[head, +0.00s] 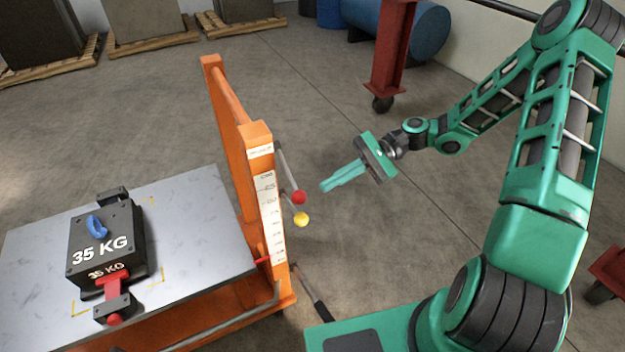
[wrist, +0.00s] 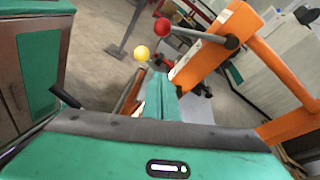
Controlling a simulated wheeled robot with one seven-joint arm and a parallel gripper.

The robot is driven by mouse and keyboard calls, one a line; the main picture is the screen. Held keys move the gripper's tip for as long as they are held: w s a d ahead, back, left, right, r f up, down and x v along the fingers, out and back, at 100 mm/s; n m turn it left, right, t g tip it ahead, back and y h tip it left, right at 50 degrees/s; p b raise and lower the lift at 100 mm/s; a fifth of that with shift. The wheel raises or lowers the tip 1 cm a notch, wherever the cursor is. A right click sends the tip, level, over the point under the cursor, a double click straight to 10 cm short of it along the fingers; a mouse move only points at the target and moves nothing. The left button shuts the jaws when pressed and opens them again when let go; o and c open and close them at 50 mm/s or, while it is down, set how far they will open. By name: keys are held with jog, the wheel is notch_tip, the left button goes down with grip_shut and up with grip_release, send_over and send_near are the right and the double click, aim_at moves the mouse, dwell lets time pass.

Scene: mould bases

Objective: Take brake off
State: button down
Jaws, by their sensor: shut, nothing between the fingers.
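An orange lift cart (head: 228,130) stands left of centre in the head view. Its post carries a lever with a red knob (head: 299,197) and, just below, one with a yellow knob (head: 302,219). A black-handled lever (head: 321,311) sticks out low by the cart's base. No lever is marked as the brake. My green gripper (head: 325,186) is shut and empty, apart from the knobs and a little right of them. In the wrist view, the yellow knob (wrist: 142,53) and red knob (wrist: 162,26) show beyond the fingers; the black handle (wrist: 64,95) is at left.
A black 35 KG block (head: 105,240) is on the cart's grey platform (head: 205,240), with a red clamp (head: 114,285) at its front. A red wheeled stand (head: 390,50) and blue barrel (head: 420,35) stand behind. Floor between cart and stand is clear.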

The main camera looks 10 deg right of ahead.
aim_at(297, 190)
jog(key=shift+w+d+r+m+t+y, duration=0.35)
jog(key=shift+w+r+y, duration=0.3)
jog(key=shift+y, duration=0.25)
jog(key=s+a+r, duration=0.2)
jog(key=s+a, duration=0.1)
jog(key=a, duration=0.5)
jog(key=shift+s+a+r, duration=0.15)
jog(key=shift+s+a, duration=0.1)
jog(key=shift+a, duration=0.05)
jog(key=shift+d, duration=0.1)
